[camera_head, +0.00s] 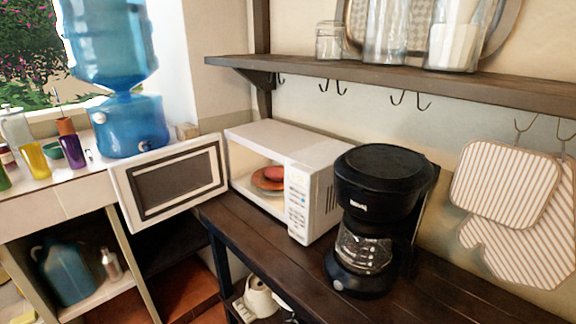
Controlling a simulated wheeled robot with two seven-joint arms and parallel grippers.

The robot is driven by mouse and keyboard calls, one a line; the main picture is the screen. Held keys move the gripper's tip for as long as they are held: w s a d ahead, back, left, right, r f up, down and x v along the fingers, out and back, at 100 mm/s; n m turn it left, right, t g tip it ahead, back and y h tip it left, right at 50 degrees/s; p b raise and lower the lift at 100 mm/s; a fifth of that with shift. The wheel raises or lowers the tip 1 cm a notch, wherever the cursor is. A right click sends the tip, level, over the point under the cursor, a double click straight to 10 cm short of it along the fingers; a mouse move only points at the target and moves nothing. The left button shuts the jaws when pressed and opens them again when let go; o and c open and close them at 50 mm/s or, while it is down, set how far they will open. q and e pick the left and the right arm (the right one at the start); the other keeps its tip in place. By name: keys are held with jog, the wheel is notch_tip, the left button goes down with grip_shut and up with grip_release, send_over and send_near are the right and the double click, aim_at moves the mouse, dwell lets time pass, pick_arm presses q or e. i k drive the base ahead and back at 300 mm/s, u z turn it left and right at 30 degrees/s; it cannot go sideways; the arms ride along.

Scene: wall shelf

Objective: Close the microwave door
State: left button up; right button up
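The white microwave (310,178) stands on the dark wooden counter, its front turned toward the lower left. Its door (213,190) is wide open, swung out to the left, with the dark window panel facing me. Inside the open cavity a plate (262,188) holds reddish food (270,175). The control panel with its buttons shows on the right of the microwave's front. Neither of my grippers is in the head view.
A black coffee maker (382,180) stands just right of the microwave. A blue water dispenser (128,125) and bottles are on the ledge behind the door. A wooden shelf (420,75) with hooks hangs above. The counter's front right (450,295) is bare.

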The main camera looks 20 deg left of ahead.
aim_at(166, 182)
jog(key=k, duration=1.35)
jog(key=u, duration=0.5)
jog(key=i, duration=0.5)
jog(key=u, duration=0.8)
jog(key=i, duration=0.75)
jog(key=z, duration=0.7)
jog(key=i, duration=0.5)
jog(key=z, duration=0.45)
